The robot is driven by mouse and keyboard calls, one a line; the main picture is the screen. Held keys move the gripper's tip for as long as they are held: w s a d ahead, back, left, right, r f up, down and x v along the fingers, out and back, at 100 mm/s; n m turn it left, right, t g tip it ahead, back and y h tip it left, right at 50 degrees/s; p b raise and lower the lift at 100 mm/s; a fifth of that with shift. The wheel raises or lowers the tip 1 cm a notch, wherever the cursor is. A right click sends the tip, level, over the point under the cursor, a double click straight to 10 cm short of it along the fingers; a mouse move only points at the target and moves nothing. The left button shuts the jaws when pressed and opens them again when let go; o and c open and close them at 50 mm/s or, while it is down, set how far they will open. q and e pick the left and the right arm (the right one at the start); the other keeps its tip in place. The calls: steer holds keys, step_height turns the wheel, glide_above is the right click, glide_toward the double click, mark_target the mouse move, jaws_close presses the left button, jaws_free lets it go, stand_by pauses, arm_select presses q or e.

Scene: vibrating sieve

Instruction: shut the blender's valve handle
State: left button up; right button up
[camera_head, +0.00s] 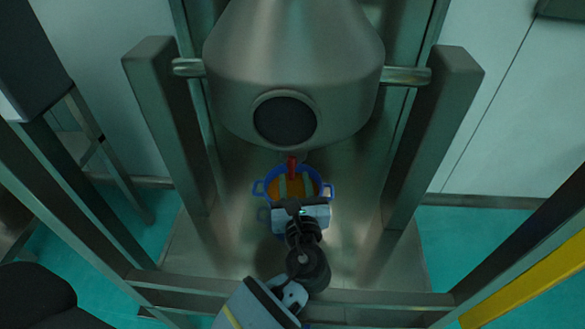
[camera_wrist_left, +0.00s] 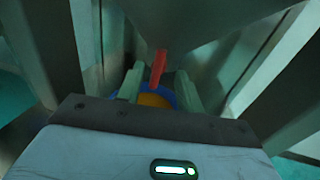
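The blender (camera_head: 295,60) is a large metal vessel hung between two posts, with a dark round port on its front. Its red valve handle (camera_head: 292,167) sticks out below the vessel. The handle also shows in the left wrist view (camera_wrist_left: 158,68), hanging down in line with the gap between my fingers. My left gripper (camera_head: 294,184) is open, with its two pale fingers apart and the handle close ahead of them. Whether the fingers touch the handle cannot be told. The valve itself is hidden under the vessel. My right gripper is not in view.
A blue pot (camera_head: 259,188) with orange contents stands below the blender, partly hidden by my left gripper. Metal posts (camera_head: 170,120) and (camera_head: 435,130) flank the space. A low crossbar (camera_head: 390,299) runs along the front. A yellow bar (camera_head: 530,280) is at the lower right.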

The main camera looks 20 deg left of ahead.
mark_target(291, 164)
arm_select(q)
steer(key=shift+b+x, duration=0.3)
steer(key=shift+x, duration=2)
jaws_close()
